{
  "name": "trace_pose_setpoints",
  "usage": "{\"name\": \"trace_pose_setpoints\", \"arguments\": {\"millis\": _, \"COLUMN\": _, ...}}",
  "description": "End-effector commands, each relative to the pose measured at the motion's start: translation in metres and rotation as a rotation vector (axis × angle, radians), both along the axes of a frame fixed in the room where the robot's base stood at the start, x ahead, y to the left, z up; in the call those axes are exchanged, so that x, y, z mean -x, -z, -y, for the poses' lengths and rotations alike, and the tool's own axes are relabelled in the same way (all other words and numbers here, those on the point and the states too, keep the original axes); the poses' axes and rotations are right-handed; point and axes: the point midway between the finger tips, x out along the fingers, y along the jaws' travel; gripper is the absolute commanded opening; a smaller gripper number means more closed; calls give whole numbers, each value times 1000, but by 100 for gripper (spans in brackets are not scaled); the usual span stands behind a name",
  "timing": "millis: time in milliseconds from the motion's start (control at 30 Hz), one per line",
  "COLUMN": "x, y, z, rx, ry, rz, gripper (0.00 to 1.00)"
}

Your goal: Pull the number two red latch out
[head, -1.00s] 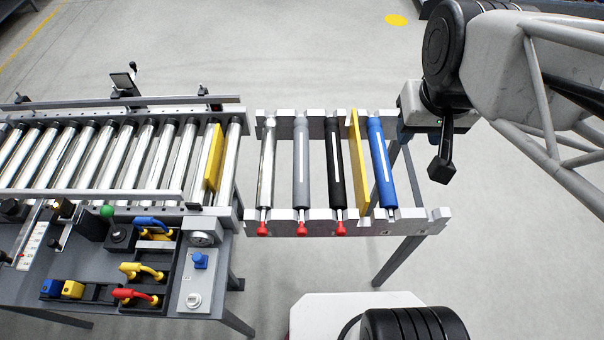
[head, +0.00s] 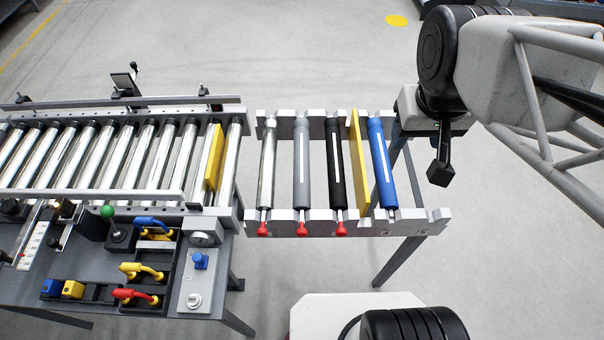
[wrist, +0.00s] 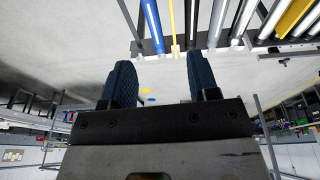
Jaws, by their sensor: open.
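Three red latches sit along the front rail (head: 365,225) of the short roller rack: a left one (head: 263,229), a middle one (head: 302,229) and a right one (head: 341,229). They are at the near ends of the silver, grey and black rollers. No numbers beside the latches can be read; small marks further right on the rail are faint. My gripper (head: 440,170) hangs right of the rack, apart from the latches. In the wrist view my gripper (wrist: 163,84) is open, with nothing between its two fingers.
A blue roller (head: 381,165) and a yellow bar (head: 358,160) fill the rack's right side. A long roller conveyor (head: 110,160) with a control panel (head: 195,275) stands at left. Open floor lies in front of the rack's right end.

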Motion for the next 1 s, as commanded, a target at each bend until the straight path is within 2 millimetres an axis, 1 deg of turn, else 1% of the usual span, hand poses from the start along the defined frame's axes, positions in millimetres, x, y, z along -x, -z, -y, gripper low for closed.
{"name": "trace_pose_setpoints", "arguments": {"millis": 167, "x": 2, "y": 18, "z": -6, "rx": 54, "ry": -76, "rz": -55, "gripper": 55}}
{"name": "trace_pose_setpoints", "arguments": {"millis": 367, "x": 8, "y": 46, "z": -15, "rx": 158, "ry": -208, "rz": -145, "gripper": 55}}
{"name": "trace_pose_setpoints", "arguments": {"millis": 700, "x": 16, "y": 93, "z": -26, "rx": 366, "ry": -455, "rz": -289, "gripper": 55}}
{"name": "trace_pose_setpoints", "arguments": {"millis": 1000, "x": 22, "y": 130, "z": -36, "rx": 568, "ry": -672, "rz": -389, "gripper": 55}}
